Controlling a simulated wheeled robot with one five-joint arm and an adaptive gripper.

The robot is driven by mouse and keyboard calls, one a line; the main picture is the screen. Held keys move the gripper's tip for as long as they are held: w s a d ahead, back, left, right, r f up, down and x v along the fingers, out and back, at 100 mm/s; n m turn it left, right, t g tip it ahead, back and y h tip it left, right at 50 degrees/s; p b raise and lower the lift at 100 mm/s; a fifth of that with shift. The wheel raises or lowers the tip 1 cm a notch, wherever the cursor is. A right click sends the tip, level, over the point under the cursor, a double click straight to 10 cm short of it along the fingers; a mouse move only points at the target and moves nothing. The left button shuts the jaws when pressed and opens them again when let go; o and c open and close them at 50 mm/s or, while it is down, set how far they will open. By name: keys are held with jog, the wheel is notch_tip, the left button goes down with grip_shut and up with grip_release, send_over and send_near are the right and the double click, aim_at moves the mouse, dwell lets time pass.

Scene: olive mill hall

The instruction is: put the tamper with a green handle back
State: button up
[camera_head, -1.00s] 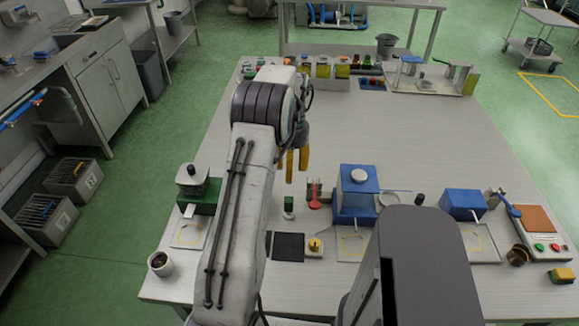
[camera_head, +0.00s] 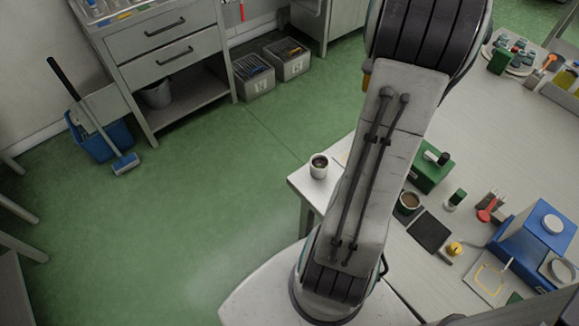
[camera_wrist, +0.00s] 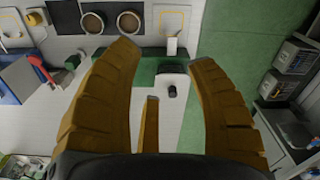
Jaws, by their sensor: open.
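A small upright piece with a green upper part, which looks like the green-handled tamper (camera_head: 456,198), stands on the pale worktop. It is between the green machine (camera_head: 432,172) and a red-topped piece (camera_head: 487,208). In the head view most of my gripper is hidden behind my arm.
A black mat (camera_head: 429,232) and a dark-filled cup (camera_head: 410,201) lie close to the tamper. The blue machine (camera_head: 540,228) is at right. Green floor is open at left, with a blue bucket (camera_head: 108,137) and grey crates (camera_head: 288,60).

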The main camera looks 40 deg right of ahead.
jog(key=w+a+r+n+t, duration=0.15)
jog(key=a+n, duration=0.35)
jog(key=a, duration=0.7)
jog(key=a+r+n+t, duration=0.15)
jog(key=a+n, duration=0.25)
jog(key=a, duration=0.7)
jog(key=s+a+f+n+t, duration=0.1)
jog(key=s+a+n, duration=0.3)
jog(key=a, duration=0.4)
jog(key=shift+s+f+n, duration=0.4)
jog(key=shift+s+f, duration=0.05)
jog(key=shift+s, duration=0.15)
